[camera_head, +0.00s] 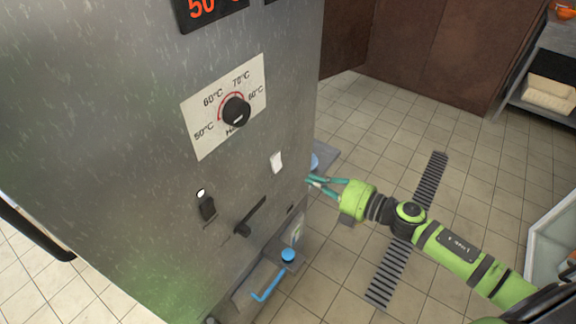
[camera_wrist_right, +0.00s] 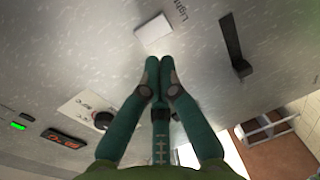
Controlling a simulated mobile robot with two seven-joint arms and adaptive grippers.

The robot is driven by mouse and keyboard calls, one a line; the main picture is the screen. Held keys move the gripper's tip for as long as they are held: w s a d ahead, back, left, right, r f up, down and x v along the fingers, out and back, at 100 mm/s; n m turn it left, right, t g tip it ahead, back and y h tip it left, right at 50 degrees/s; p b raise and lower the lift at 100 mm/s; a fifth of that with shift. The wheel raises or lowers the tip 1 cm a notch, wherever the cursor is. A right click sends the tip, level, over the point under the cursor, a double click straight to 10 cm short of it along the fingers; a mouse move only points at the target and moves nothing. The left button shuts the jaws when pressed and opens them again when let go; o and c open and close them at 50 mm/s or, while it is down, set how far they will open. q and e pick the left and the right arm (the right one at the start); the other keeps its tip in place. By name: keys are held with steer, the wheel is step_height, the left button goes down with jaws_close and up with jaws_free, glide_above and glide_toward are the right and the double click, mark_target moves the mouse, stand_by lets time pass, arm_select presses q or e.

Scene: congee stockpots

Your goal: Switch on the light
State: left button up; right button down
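The light switch (camera_head: 277,161) is a small white rocker on the steel front panel, near the panel's right edge. In the right wrist view the white switch (camera_wrist_right: 153,34) has the printed word "Light" beside it. My right gripper (camera_head: 311,180) reaches in from the right, with its teal fingers just right of and a little below the switch. In the right wrist view the fingertips (camera_wrist_right: 159,64) are together with nothing between them, and the switch lies just beyond them. Contact with the panel cannot be told. My left gripper is not in view.
The steel cabinet (camera_head: 120,140) carries a temperature dial (camera_head: 236,111), a black toggle switch (camera_head: 207,207) and a black lever (camera_head: 250,218). Tiled floor with a drain grate (camera_head: 432,178) lies to the right.

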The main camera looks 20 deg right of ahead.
mark_target(278, 166)
steer(key=p+x, duration=0.2)
steer(key=x, duration=0.5)
steer(key=shift+w+r, duration=0.1)
steer(key=shift+w, duration=0.05)
steer(key=shift+w+a, duration=0.4)
